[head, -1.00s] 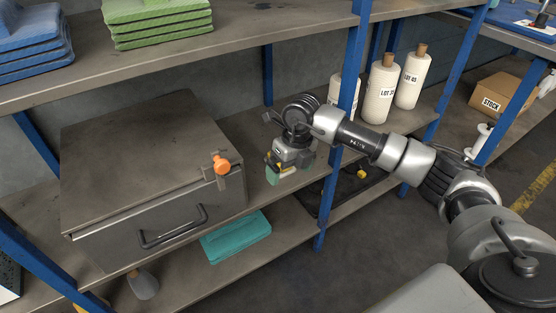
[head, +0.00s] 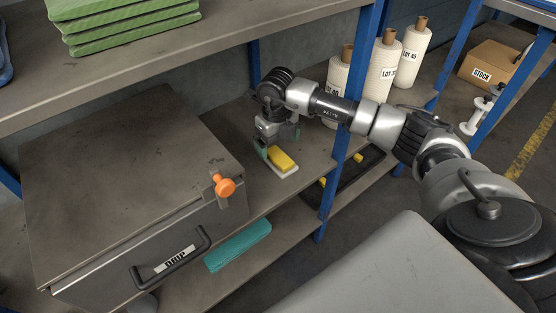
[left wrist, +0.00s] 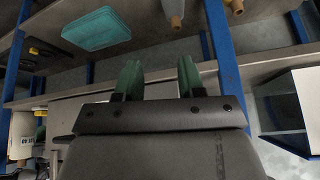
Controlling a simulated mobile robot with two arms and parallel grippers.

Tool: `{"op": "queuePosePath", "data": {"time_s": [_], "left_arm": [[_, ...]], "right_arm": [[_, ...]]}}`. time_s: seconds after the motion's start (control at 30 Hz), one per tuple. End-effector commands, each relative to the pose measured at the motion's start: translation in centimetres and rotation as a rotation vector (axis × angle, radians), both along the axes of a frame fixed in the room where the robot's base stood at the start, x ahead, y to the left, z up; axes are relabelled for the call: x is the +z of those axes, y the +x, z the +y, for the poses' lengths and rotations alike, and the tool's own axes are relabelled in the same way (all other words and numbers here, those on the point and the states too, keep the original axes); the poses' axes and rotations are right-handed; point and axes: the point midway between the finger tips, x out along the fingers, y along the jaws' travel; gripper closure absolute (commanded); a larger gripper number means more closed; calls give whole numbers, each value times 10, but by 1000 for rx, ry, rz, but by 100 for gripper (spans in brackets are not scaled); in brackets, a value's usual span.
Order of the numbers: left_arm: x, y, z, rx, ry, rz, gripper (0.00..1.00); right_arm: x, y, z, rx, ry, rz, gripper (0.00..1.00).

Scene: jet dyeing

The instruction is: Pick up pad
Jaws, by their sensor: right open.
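The pad (head: 283,161), a yellow block on a white base, lies on the middle shelf to the right of the grey metal box. My right gripper (head: 277,146) is open at the pad's far side, with its fingers pointing down. One green fingertip shows by the pad's left end; the other is hard to make out, and I cannot tell whether either touches the pad. My left gripper (left wrist: 159,78) shows in the left wrist view, with two green fingers wide apart and nothing between them.
The grey box (head: 110,165) has a black handle and an orange knob (head: 225,187). A blue post (head: 352,130) stands right of the pad. Green folded cloths (head: 130,25) lie on the shelf above; a teal cloth (head: 238,246) lies below. White rolls (head: 385,68) stand behind my right arm.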

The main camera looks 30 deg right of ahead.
Motion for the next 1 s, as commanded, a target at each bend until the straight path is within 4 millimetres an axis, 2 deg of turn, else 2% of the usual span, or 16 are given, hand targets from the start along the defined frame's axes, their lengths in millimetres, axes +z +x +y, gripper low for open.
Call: {"op": "queuePosePath", "data": {"time_s": [0.03,0.27,0.43,0.6,0.9,1.0], "left_arm": [[0,4,-2,-3,-6,-27,61],[5,20,-7,-11,-27,-129,61],[16,43,-15,-23,-63,-295,61],[27,57,-21,-31,-89,-413,61],[31,60,-22,-34,-96,-440,61],[31,60,-22,-34,-95,-439,61]], "right_arm": [[-7,0,0,0,1,2,4],[-23,0,-2,0,1,2,4],[-45,0,-8,0,0,1,4],[-61,0,-7,1,2,1,4],[-63,0,-7,1,1,0,4],[-63,0,-7,1,1,0,20]]}}
